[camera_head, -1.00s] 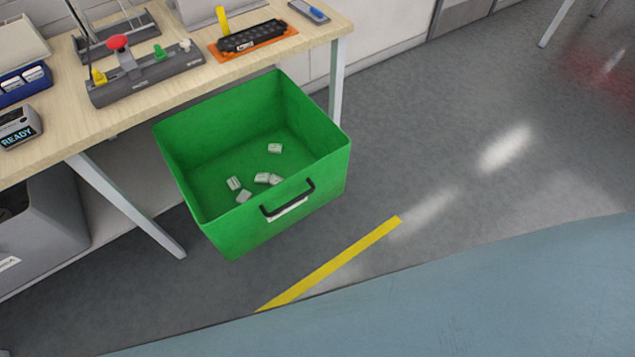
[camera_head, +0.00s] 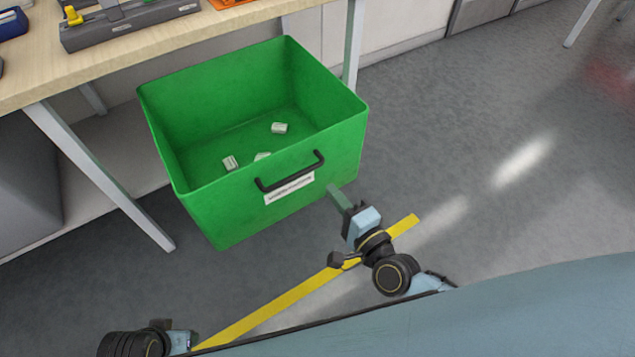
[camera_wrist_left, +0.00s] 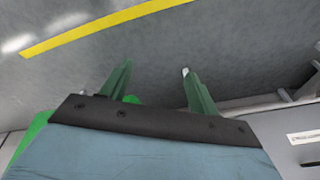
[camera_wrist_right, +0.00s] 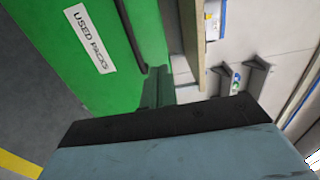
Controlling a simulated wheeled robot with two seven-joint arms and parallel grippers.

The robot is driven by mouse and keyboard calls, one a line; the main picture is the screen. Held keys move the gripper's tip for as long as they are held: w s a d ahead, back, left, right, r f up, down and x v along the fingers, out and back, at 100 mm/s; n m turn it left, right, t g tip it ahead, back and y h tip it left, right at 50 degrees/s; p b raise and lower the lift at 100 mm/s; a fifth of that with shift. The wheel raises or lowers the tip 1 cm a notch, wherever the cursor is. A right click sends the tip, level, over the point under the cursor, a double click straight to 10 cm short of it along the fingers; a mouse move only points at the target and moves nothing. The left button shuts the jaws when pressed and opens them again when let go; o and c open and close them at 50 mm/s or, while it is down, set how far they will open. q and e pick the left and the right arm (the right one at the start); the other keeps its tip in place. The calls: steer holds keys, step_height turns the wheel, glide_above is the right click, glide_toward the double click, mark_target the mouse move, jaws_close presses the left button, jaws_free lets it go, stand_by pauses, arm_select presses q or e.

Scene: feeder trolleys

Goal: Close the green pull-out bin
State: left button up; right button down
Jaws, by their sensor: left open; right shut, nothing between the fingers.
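The green pull-out bin (camera_head: 225,215) is open, sticking out from under the workbench, with several small white packs (camera_head: 279,128) inside. Its front has a black handle (camera_head: 290,172) and a white label (camera_head: 290,189). My right gripper (camera_head: 333,190) is shut and empty, close to the front face below and right of the handle; I cannot tell if it touches. In the right wrist view its shut fingers (camera_wrist_right: 157,80) are near the handle (camera_wrist_right: 130,38) and the "USED PACKS" label (camera_wrist_right: 90,38). My left gripper (camera_wrist_left: 157,70) is open and empty above the floor.
The wooden workbench (camera_head: 160,50) stands above and behind the bin, with a grey fixture (camera_head: 130,22) on it. A bench leg (camera_head: 100,178) stands left of the bin. A yellow floor line (camera_head: 290,297) runs in front. The floor (camera_head: 470,130) to the right is clear.

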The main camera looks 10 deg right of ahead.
steer(key=b, duration=0.2)
glide_toward(297, 147)
steer(key=x, duration=0.5)
steer(key=shift+w, duration=0.2)
arm_select(q)
step_height(297, 147, up, 6)
steer(key=d, duration=0.2)
steer(key=shift+r, duration=0.15)
arm_select(e)
steer(key=shift+w+a, duration=0.3)
steer(key=shift+w, duration=0.4)
arm_select(q)
steer(key=shift+d, duration=0.1)
steer(key=shift+s, duration=0.1)
arm_select(e)
steer(key=shift+w, duration=0.1)
